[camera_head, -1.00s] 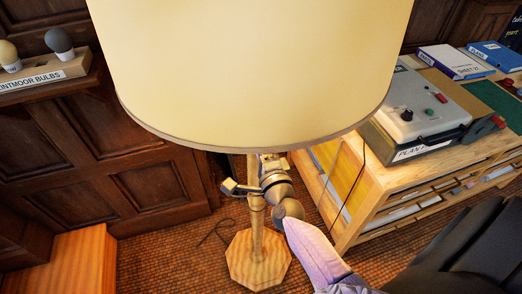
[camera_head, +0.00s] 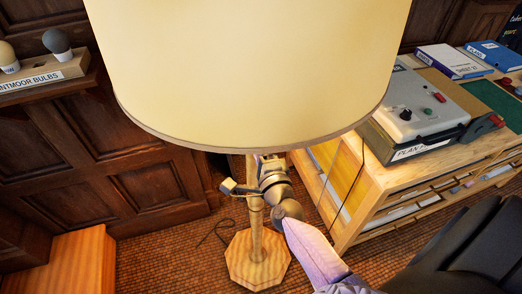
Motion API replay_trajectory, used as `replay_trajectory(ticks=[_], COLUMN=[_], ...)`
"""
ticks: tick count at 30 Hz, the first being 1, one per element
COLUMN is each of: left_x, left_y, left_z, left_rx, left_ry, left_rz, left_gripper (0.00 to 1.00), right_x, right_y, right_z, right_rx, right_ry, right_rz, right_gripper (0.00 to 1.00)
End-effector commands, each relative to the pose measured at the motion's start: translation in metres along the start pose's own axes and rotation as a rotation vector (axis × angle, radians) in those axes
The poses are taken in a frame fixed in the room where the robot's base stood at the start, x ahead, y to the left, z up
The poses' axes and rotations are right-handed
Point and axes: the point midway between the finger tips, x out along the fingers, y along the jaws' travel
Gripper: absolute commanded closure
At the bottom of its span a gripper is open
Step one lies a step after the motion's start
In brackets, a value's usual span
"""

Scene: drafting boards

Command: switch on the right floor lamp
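The floor lamp fills the middle of the head view, with a big cream shade (camera_head: 250,70), a pale wooden pole and an octagonal wooden base (camera_head: 258,262). The shade looks evenly pale; I cannot tell whether it is lit. My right arm comes in from the lower right. My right gripper (camera_head: 258,180) is at the pole just under the shade, partly hidden by the shade and its own wrist. I cannot tell whether its fingers touch anything. A switch is not clearly visible. A thin dark cord (camera_head: 355,180) hangs below the shade's right edge. My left gripper is out of view.
A wooden flat-file cabinet (camera_head: 372,205) stands close on the right, carrying a grey device (camera_head: 420,105) and binders (camera_head: 450,62). A shelf with a bulb rack (camera_head: 40,80) is at left, above a low wooden box (camera_head: 75,265). A cable lies on the floor.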

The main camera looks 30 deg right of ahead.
Motion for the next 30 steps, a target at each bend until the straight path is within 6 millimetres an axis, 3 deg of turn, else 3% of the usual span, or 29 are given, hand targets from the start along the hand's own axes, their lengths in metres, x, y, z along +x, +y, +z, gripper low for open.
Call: replay_trajectory(ticks=[4,12,15,30], left_x=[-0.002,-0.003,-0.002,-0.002], left_y=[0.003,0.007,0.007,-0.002], left_z=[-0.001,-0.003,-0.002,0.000], left_rx=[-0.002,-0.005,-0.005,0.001], left_ry=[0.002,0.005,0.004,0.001], left_rz=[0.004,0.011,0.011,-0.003], left_gripper=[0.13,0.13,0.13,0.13], right_x=[-0.017,-0.080,-0.094,-0.099], right_y=[0.000,0.001,0.002,0.002], right_z=[0.000,0.000,0.000,0.000], right_rx=[-0.001,0.000,-0.001,-0.005], right_ry=[0.000,-0.001,0.000,-0.002], right_rz=[0.002,0.005,0.004,0.006], right_gripper=[0.47,0.47,0.47,0.47])
